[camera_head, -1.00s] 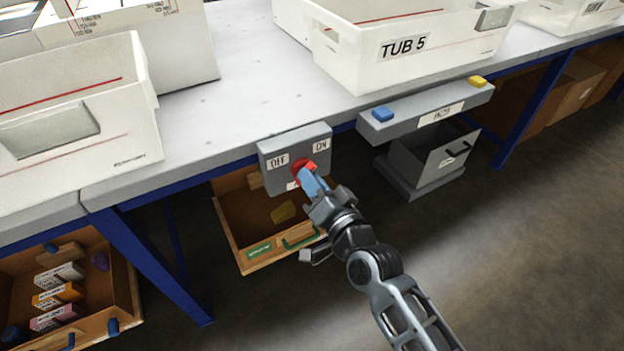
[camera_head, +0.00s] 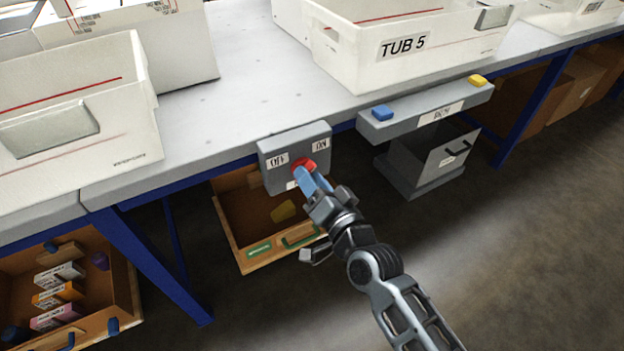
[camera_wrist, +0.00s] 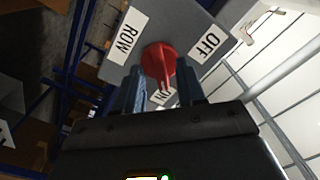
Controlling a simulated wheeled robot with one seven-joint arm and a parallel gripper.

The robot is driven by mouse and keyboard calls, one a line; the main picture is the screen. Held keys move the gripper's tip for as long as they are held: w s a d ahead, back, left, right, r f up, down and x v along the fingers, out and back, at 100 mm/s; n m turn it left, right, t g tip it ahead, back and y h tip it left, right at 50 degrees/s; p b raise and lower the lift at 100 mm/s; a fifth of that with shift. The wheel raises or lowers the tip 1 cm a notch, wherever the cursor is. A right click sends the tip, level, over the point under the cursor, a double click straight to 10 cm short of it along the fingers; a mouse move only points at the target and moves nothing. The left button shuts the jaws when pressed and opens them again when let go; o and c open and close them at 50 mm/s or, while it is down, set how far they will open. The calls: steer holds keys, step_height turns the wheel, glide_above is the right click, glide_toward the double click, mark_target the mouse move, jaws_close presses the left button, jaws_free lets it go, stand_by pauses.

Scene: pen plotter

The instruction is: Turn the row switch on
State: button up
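The row switch is a grey box (camera_head: 281,180) on the table's front edge, with OFF and ON labels at its top and a red knob (camera_head: 304,165). In the wrist view the red knob (camera_wrist: 157,62) shows between the ROW, OFF and ON labels. Its raised ridge lies along the line toward the partly covered ON label (camera_wrist: 162,97). My gripper (camera_head: 308,178) is at the knob. In the wrist view its two blue fingers (camera_wrist: 160,88) stand apart on either side of the ridge, with visible gaps. Contact with the knob's base cannot be told.
An open wooden drawer (camera_head: 240,255) hangs below the switch. A grey bar with a blue button (camera_head: 382,112) and a yellow button (camera_head: 478,81) is to the right, above a grey bin (camera_head: 440,165). White tubs (camera_head: 345,68) stand on the table.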

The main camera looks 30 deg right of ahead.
steer(key=s, duration=0.7)
steer(key=shift+s, duration=0.35)
steer(key=s+r+n+g+p, duration=0.1)
steer(key=s+r+n+p, duration=0.2)
steer(key=s+r, duration=0.3)
steer(key=s+r+n+g+p, duration=0.1)
steer(key=s+r+n+p, duration=0.2)
steer(key=s, duration=1.2)
steer(key=s+r+n+g+p, duration=0.1)
steer(key=s+r+n+p, duration=0.2)
steer(key=s+r, duration=0.7)
steer(key=shift+s+p, duration=0.35)
steer(key=shift+p, duration=0.5)
steer(key=shift+a, duration=0.1)
